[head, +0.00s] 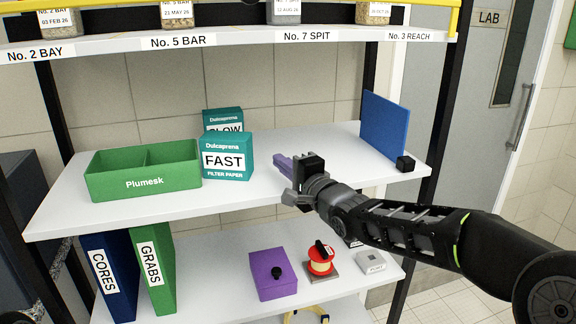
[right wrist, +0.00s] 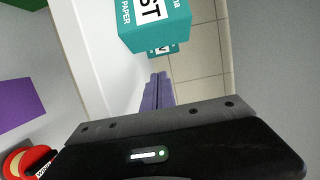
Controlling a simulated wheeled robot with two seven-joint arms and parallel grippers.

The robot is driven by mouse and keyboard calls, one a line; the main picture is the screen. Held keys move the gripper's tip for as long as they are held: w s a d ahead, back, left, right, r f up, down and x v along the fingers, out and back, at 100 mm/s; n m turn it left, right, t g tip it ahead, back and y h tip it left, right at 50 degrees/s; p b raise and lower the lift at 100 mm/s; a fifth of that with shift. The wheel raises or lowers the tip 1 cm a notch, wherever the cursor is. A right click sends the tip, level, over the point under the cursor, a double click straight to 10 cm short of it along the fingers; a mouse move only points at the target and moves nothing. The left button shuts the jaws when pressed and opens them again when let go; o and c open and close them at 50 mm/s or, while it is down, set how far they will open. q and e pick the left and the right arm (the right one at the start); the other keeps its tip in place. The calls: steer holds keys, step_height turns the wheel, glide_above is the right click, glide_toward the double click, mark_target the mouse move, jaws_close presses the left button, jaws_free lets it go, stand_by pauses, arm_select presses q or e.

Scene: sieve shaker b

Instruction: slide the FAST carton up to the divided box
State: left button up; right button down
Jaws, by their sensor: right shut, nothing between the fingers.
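The teal FAST carton (head: 226,170) stands upright on the middle shelf, just right of the green divided box (head: 145,183). Their edges meet in the head view, and I cannot tell whether they touch. The FAST carton also shows at the top of the right wrist view (right wrist: 155,32). My right gripper (head: 281,162) has its purple fingers shut and empty. It is to the right of the FAST carton with a gap between them. The fingers also show in the right wrist view (right wrist: 158,90), pointing toward the cartons. My left gripper is not in view.
A second teal carton (head: 222,115), partly hidden, stands behind the FAST carton. A blue upright panel (head: 386,125) and a small black block (head: 405,163) are at the shelf's right end. A labelled upper shelf (head: 230,43) runs above.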

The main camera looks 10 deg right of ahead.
steer(key=b+v, duration=0.1)
steer(key=v, duration=0.9)
